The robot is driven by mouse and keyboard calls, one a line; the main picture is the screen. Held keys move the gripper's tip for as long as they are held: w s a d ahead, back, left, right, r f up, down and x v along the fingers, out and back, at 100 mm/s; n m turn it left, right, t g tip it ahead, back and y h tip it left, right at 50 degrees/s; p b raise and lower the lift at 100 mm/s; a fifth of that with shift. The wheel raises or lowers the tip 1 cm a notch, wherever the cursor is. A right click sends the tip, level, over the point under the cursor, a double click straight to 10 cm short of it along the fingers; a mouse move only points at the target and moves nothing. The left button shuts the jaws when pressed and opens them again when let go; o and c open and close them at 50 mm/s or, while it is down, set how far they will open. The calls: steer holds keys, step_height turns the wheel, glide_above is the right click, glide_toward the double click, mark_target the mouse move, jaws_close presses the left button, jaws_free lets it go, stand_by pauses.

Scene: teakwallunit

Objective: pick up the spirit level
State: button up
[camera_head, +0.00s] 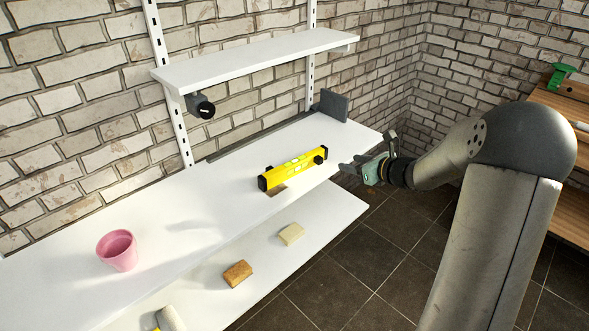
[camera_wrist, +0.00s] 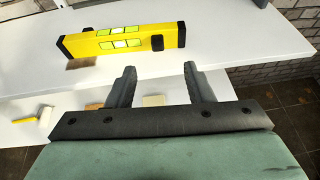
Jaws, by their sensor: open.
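The spirit level (camera_head: 292,168) is yellow with black end caps and pale green vials. It lies on the white middle shelf near its front edge, at the right part of the shelf. In the wrist view the spirit level (camera_wrist: 122,39) lies beyond the fingertips, with its right half ahead of them. My gripper (camera_head: 366,165) is to the right of the level in the head view, at the shelf's front edge. In the wrist view my gripper (camera_wrist: 160,72) has its two fingers apart with nothing between them. The fingers do not touch the level.
A pink cup (camera_head: 117,250) stands left on the same shelf (camera_head: 205,205). A dark grey block (camera_head: 333,104) stands at its right end. A smaller shelf (camera_head: 260,58) hangs above, with a black round object (camera_head: 203,106) below it. Sponge-like blocks (camera_head: 238,273) lie on the lower shelf.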

glide_toward(321, 159)
steer(key=x, duration=0.4)
steer(key=shift+p+x, duration=0.4)
steer(key=shift+x, duration=2.15)
steer(key=shift+r, duration=0.1)
steer(key=c, duration=1)
